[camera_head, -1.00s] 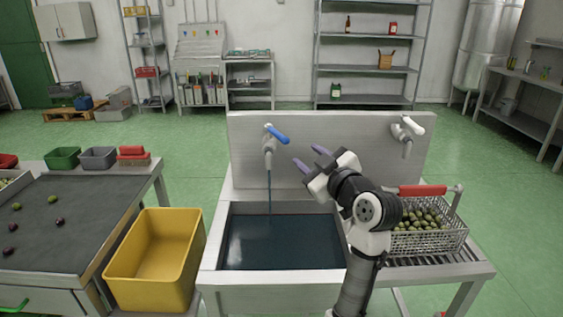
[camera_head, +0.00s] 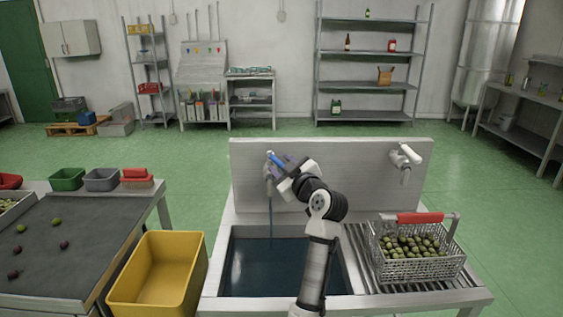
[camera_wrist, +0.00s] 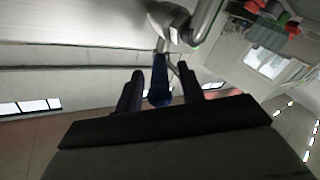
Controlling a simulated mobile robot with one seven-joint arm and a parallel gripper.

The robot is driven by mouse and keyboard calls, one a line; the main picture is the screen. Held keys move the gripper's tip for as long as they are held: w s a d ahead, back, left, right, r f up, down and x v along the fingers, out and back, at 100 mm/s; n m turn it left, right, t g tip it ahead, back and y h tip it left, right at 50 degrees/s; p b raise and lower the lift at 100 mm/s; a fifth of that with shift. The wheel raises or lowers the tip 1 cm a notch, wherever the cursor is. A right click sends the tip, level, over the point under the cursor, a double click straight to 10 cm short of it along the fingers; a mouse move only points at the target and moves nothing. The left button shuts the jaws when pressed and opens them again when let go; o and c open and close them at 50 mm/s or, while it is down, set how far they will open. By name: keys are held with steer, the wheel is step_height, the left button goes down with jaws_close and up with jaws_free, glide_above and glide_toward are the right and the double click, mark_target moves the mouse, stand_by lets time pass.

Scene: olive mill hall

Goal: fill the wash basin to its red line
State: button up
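The wash basin (camera_head: 232,232) holds dark water (camera_head: 265,268). Its red line does not show in either view. A thin stream (camera_head: 270,215) falls from the left tap (camera_head: 268,172) into the basin. This tap has a blue lever (camera_head: 274,156). My gripper (camera_head: 282,164) is at the lever, overlapping it in the head view. In the wrist view, the blue lever (camera_wrist: 160,80) stands between the two fingers of my gripper (camera_wrist: 160,88). Gaps show on both sides, so the gripper is open around it.
A second tap with a white lever (camera_head: 408,155) is on the right of the splashback (camera_head: 350,165). A wire basket of olives (camera_head: 420,268) stands on the slatted drainer (camera_head: 365,262). A yellow bin (camera_head: 125,285) and a sorting table (camera_head: 95,235) are on the left.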

mark_target(269, 158)
steer(key=shift+w+a, duration=0.15)
steer(key=shift+w, duration=0.15)
jaws_close()
steer(key=shift+a, duration=0.1)
steer(key=shift+s+a+m+t+h+p, duration=0.25)
steer(key=shift+a+m+t+h, duration=0.2)
steer(key=shift+m+h, duration=0.5)
steer(key=shift+s+a+m+t+h+p, duration=0.1)
steer(key=shift+a+m+t+h+p, duration=0.35)
steer(key=shift+h, duration=0.8)
steer(key=shift+a+m+h+p, duration=0.25)
steer(key=shift+a+m+h, duration=0.15)
steer(key=shift+m+h, duration=0.4)
steer(key=shift+a+m+h+p, duration=0.2)
steer(key=shift+a+m+h, duration=0.25)
steer(key=shift+h, duration=0.65)
steer(key=shift+d, duration=0.1)
